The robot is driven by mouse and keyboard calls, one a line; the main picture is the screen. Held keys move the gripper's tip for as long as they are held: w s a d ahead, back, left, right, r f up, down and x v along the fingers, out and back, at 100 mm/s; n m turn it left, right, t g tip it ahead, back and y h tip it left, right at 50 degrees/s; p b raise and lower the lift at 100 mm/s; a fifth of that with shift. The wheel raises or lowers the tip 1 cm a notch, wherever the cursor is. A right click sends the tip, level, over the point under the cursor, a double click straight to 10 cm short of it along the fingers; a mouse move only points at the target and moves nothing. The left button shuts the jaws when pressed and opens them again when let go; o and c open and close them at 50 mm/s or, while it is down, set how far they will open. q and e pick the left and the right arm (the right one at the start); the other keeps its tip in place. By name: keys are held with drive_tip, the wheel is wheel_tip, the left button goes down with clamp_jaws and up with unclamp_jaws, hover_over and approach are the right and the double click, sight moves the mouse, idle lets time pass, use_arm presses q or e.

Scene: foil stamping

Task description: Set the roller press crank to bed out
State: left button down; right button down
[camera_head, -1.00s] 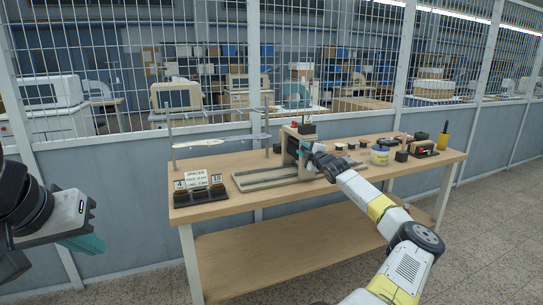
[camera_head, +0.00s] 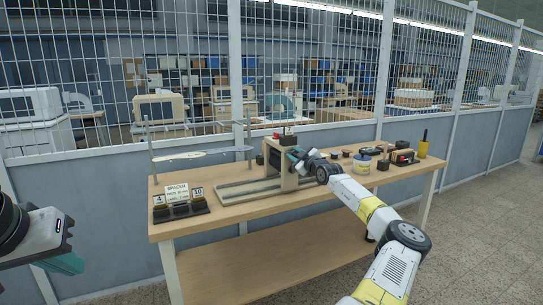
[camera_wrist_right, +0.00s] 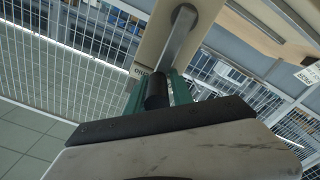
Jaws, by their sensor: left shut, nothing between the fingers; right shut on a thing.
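The roller press (camera_head: 272,158) stands on the wooden bench, a cream frame with a dark roller part and a flat bed base (camera_head: 232,190) reaching left. In the right wrist view its crank arm (camera_wrist_right: 180,42) is a grey metal bar running from a round hub on the cream side plate to a black handle (camera_wrist_right: 157,92). My right gripper (camera_head: 297,156) is at the press's right side. Its teal fingers (camera_wrist_right: 158,97) are shut around the black handle. My left gripper (camera_head: 66,264) is shut and empty at the left edge, away from the bench.
A spacer stand with cards and dark blocks (camera_head: 180,208) sits at the bench's left front. Behind it is a rack with a thin sheet (camera_head: 200,155). A mesh fence backs the bench.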

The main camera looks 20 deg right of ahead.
drive_tip(key=shift+d+f, duration=0.3)
drive_tip(key=shift+f, duration=0.25)
drive_tip(key=c, duration=1.2)
unclamp_jaws()
drive_tip(key=shift+d, duration=0.1)
drive_tip(key=shift+c, duration=0.2)
drive_tip(key=shift+a+r, duration=0.2)
drive_tip(key=shift+s, duration=0.2)
drive_tip(key=s, duration=0.7)
drive_tip(key=shift+s+d, duration=0.15)
drive_tip(key=shift+s, duration=0.1)
